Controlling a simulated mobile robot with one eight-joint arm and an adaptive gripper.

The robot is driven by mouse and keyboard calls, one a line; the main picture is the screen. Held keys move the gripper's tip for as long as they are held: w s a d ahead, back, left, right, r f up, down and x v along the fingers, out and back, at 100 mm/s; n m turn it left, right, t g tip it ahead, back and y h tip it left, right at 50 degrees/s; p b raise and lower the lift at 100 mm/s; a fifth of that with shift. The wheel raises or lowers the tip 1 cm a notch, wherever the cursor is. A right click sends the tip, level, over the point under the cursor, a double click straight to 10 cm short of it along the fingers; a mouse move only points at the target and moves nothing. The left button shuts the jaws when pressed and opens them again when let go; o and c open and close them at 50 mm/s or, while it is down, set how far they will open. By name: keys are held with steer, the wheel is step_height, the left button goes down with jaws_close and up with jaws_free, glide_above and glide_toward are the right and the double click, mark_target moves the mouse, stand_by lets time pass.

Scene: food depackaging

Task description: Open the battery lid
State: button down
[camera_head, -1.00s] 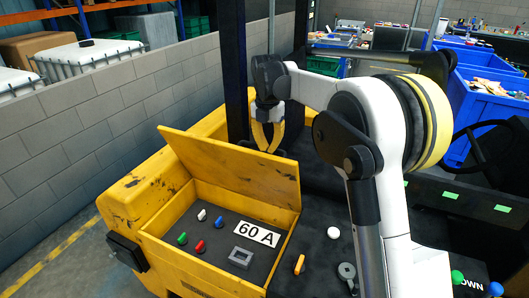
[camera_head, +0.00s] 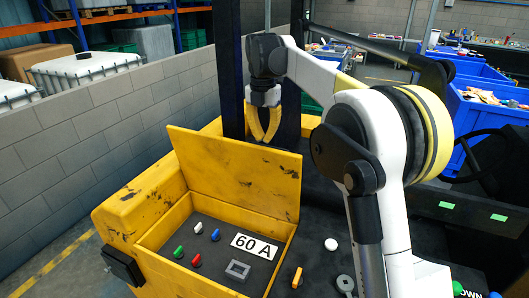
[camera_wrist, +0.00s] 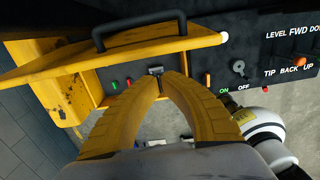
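The yellow battery lid (camera_head: 235,175) stands raised, near upright, at the back of the yellow battery box (camera_head: 150,255). In the wrist view the lid (camera_wrist: 110,57) shows as a narrow yellow strip, with a black handle (camera_wrist: 140,28) on its outer side. My gripper (camera_head: 265,140) has its yellow fingertips just above the lid's top edge in the head view. The fingertips (camera_wrist: 166,74) come close together with nothing seen held between them. Whether they touch the lid is not clear.
The open box holds a "60 A" label (camera_head: 254,246), a grey square frame (camera_head: 237,269) and small coloured knobs. A white knob (camera_head: 331,244) and an orange switch (camera_head: 297,277) stand to its right. A grey block wall (camera_head: 80,150) runs along the left.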

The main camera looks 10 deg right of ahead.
steer(key=w+d+r+m+t+h+p, duration=0.1)
steer(key=w+d+r+m+t+p, duration=0.2)
steer(key=m, duration=1.5)
steer(key=w+d+r+m+h+p, duration=0.15)
steer(key=w+d+m+p, duration=0.3)
steer(key=m, duration=1.25)
step_height(320, 180, down, 10)
steer(key=m, duration=0.1)
steer(key=shift+a+r+b, duration=0.25)
steer(key=shift+a+b, duration=0.05)
